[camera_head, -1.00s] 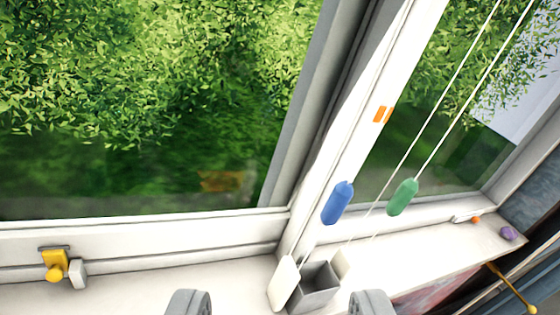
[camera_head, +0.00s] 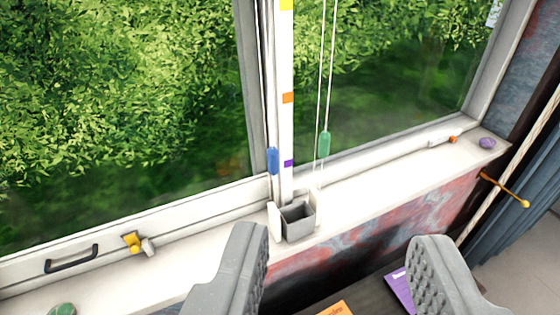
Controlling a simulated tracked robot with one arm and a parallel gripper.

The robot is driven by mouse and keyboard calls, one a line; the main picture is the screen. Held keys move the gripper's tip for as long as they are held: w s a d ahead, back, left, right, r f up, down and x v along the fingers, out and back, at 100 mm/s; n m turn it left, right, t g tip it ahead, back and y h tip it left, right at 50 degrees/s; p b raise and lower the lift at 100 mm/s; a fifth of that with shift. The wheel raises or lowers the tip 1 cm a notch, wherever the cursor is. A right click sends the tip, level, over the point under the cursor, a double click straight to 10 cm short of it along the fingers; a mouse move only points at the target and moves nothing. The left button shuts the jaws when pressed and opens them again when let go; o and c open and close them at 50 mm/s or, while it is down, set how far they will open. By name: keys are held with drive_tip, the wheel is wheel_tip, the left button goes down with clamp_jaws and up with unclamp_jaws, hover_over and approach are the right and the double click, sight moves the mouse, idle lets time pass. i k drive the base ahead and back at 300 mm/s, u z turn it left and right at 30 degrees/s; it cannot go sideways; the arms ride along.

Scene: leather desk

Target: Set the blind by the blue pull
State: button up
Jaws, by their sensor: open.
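The blue pull (camera_head: 272,161) hangs upright in front of the window's middle post, left of the coloured marks on the white strip (camera_head: 287,110). The marks on this strip are yellow, orange and purple. A green pull (camera_head: 324,145) hangs on thin white cords to the right of the strip. My gripper (camera_head: 340,255) is open and empty at the bottom of the view, its two grey fingers wide apart. It is below the blue pull in the picture and does not touch it. The blind itself cannot be made out.
A small grey open box (camera_head: 298,222) stands on the white sill (camera_head: 370,185) below the pulls. A yellow latch (camera_head: 132,242) and a dark handle (camera_head: 71,259) are at left. A purple lump (camera_head: 487,143) lies at the right end. Orange and purple booklets lie below.

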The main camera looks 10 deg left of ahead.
sight(272, 153)
drive_tip(key=u, duration=2.7)
drive_tip(key=k, duration=0.4)
drive_tip(key=z, duration=1.55)
drive_tip(key=i, duration=0.5)
